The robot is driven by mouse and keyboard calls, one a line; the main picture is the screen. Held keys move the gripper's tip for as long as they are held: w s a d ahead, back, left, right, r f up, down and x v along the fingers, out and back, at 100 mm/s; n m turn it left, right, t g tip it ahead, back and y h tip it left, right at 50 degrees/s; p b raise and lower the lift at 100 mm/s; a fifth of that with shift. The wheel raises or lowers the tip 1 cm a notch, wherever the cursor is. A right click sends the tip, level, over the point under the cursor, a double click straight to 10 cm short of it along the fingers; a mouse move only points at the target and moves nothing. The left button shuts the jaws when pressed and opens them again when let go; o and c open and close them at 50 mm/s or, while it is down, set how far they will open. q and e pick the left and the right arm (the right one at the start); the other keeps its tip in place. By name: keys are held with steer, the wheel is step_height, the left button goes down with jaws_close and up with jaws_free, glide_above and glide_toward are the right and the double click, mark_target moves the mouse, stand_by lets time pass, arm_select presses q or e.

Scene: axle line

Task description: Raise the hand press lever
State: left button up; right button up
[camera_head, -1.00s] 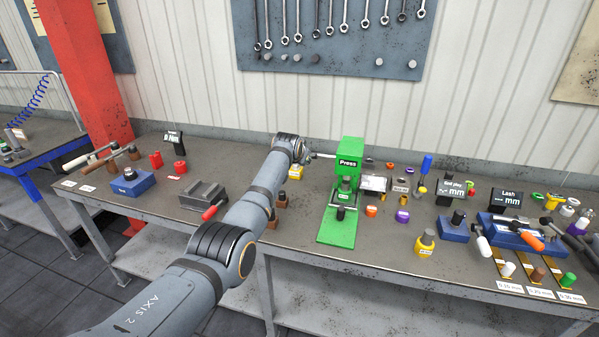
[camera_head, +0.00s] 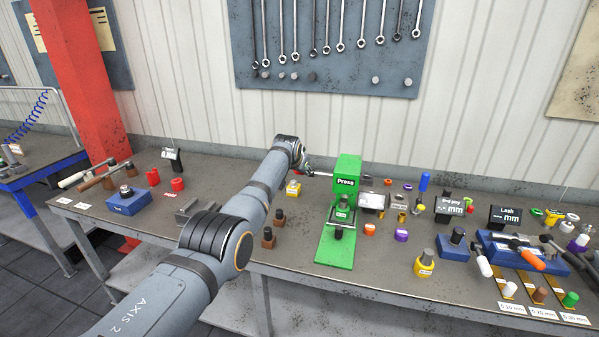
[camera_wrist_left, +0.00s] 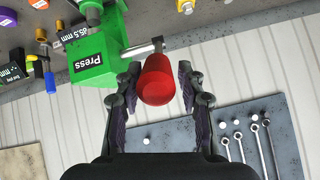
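The green hand press (camera_head: 336,245), labelled Press, stands on the bench. Its grey lever rod (camera_head: 322,175) sticks out to the left from the top of the press. In the left wrist view the rod (camera_wrist_left: 142,48) ends in a red knob (camera_wrist_left: 155,80). My left gripper (camera_wrist_left: 158,84) is open around the knob, with a finger on either side and narrow gaps showing. In the head view my left gripper (camera_head: 306,169) is at the lever's outer end, where the knob is hard to make out. My right gripper is not in view.
A wrench board (camera_head: 330,84) hangs behind.

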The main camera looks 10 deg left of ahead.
arm_select(q)
steer(key=shift+o, duration=0.6)
steer(key=shift+f, duration=0.3)
steer(key=shift+s, duration=0.1)
steer(key=v, duration=1.2)
steer(key=shift+a, duration=0.1)
